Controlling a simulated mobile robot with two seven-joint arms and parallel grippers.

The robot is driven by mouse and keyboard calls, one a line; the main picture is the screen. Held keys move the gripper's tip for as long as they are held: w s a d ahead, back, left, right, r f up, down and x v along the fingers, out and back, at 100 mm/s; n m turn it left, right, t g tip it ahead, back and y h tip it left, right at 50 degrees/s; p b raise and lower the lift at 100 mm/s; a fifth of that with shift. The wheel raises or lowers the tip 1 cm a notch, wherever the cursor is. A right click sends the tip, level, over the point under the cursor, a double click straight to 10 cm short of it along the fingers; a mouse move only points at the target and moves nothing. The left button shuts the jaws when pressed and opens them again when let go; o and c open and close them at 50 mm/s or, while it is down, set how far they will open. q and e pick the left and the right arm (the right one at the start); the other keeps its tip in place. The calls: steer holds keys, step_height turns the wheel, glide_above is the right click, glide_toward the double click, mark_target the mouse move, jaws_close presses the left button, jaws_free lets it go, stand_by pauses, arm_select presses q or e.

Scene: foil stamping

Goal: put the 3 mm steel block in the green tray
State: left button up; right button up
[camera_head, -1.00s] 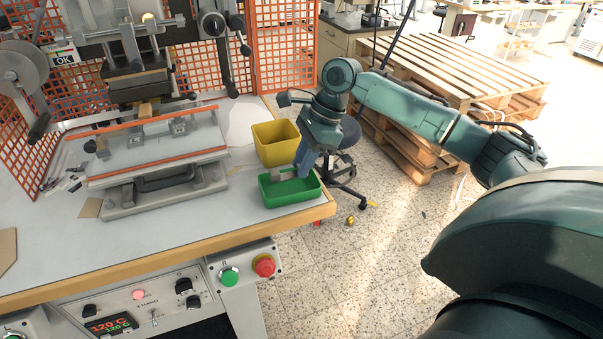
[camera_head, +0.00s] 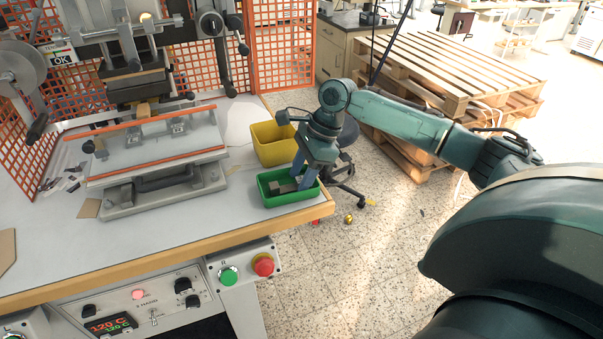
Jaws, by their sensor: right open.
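The green tray (camera_head: 265,200) stands at the right front corner of the bench. A small grey steel block (camera_head: 283,188) lies inside it, low against the tray floor; its thickness cannot be read from here. My right gripper (camera_head: 298,185) reaches down into the tray from above, its fingers apart at the right side of the block. The fingers partly cover the tray's right end. My left gripper is not in view.
A yellow bin (camera_head: 276,142) stands just behind the tray. The stamping press fixture (camera_head: 157,160) with orange-edged bed fills the bench to the left. A wooden bench edge (camera_head: 230,230) runs in front, and wooden pallets (camera_head: 450,70) stand behind my right arm.

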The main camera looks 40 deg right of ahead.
steer(key=v, duration=1.2)
steer(key=shift+r, duration=0.2)
steer(key=shift+s+f, duration=0.1)
